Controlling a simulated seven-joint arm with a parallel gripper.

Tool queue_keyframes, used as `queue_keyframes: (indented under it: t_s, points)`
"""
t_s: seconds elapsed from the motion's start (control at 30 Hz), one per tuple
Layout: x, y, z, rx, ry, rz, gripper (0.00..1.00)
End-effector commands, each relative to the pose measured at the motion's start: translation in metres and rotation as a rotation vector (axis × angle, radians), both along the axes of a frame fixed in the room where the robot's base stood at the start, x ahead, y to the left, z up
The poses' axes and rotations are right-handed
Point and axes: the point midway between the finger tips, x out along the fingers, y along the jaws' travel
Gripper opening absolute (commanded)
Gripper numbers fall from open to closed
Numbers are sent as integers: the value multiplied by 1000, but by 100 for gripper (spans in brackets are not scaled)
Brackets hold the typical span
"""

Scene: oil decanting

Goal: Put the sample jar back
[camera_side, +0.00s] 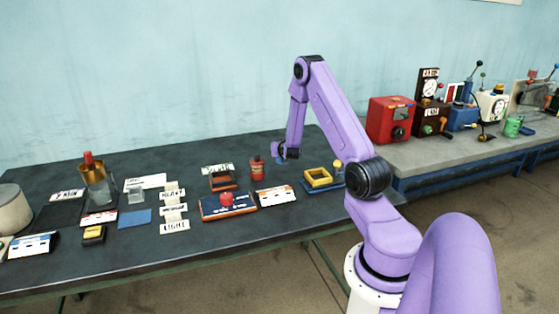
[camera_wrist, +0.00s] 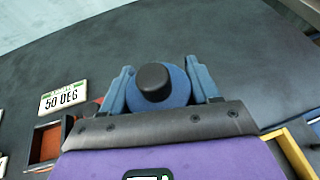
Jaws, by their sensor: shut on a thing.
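My gripper (camera_side: 279,154) is above the dark bench toward its back right. In the wrist view its two blue fingers (camera_wrist: 160,88) are shut on a round blue jar with a black lid (camera_wrist: 153,78), apparently the sample jar. The side view shows only a small bit of blue at the fingers, so I cannot tell whether the jar touches the bench. A small brown-orange tray (camera_side: 222,181) lies to the left, also at the left of the wrist view (camera_wrist: 47,143), beside a "50 DEG" sign (camera_wrist: 63,98).
A red bottle (camera_side: 257,168) stands close left of my gripper. A yellow frame on a blue base (camera_side: 318,179) is to the right. A blue-orange box with a red knob (camera_side: 227,203) and a white card (camera_side: 277,195) lie in front. The bench behind my gripper is clear.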

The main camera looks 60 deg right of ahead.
Motion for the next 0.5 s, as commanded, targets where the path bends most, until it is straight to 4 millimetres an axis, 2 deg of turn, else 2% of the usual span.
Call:
queue_keyframes:
  t_s: [0.13,0.37,0.5]
  points:
    - [11,-10,-18,-1,-1,1,17]
    - [18,-18,-29,-2,-2,1,17]
    - [21,-20,-44,0,1,0,17]
